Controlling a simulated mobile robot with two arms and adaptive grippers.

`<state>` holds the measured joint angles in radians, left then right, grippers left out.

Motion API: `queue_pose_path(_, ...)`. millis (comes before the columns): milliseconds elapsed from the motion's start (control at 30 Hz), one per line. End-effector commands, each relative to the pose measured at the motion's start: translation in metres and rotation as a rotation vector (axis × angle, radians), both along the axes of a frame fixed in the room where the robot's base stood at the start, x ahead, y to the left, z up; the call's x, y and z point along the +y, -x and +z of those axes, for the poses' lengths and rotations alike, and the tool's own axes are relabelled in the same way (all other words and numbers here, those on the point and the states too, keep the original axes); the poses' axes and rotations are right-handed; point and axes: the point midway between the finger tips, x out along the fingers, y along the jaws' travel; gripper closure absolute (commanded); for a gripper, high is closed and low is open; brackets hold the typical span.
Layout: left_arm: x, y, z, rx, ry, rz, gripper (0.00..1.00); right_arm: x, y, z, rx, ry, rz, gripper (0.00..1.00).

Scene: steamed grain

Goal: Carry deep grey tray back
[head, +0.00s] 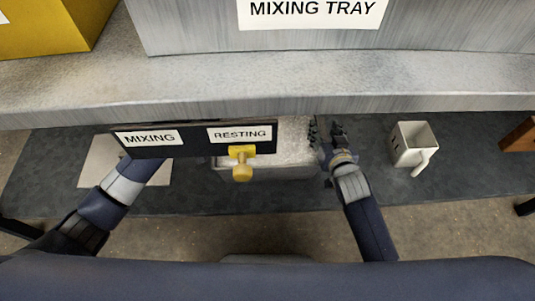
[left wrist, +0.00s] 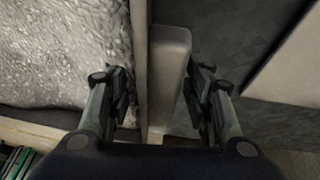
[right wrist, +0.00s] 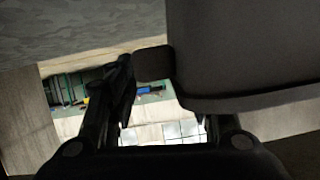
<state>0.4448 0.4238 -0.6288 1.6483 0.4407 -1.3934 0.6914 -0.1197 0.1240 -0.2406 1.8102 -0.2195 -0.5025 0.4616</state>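The grey tray (head: 290,165) lies on the dark lower surface, partly hidden behind the sign. In the left wrist view, pale grainy material (left wrist: 65,50) fills the area beside its wall. My left gripper (left wrist: 160,95) is open, its fingers on either side of the tray's light grey handle (left wrist: 170,65); in the head view the sign hides it. My right gripper (head: 326,130) is open at the tray's right end. In the right wrist view a dark tab (right wrist: 153,63) and tray wall (right wrist: 245,50) lie by its fingers; the right fingertip is hidden.
A sign reading MIXING and RESTING (head: 193,139) with a yellow knob (head: 242,165) stands in front. A grey ledge (head: 300,90) bears a box labelled MIXING TRAY (head: 200,30) and a yellow bin (head: 40,30). A white handled container (head: 405,150) and a brown block (head: 522,135) are right.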

Motion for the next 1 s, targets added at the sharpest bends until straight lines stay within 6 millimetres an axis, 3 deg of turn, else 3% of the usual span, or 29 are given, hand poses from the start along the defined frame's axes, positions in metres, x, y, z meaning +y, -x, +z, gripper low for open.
queue_pose_path(267, 0.000, 0.003, 0.012, -0.004, 0.004, 0.000, 0.53, 0.000, 0.001, -0.002, 0.004, 0.001, 0.001, 0.53)
queue_pose_path(700, 0.008, 0.037, 0.091, -0.004, 0.001, -0.001, 0.53, 0.000, 0.001, -0.002, 0.005, 0.002, 0.000, 0.53)
queue_pose_path(1000, 0.010, 0.046, 0.110, 0.000, 0.000, 0.000, 0.53, 0.000, 0.007, -0.001, 0.006, 0.002, 0.000, 0.53)
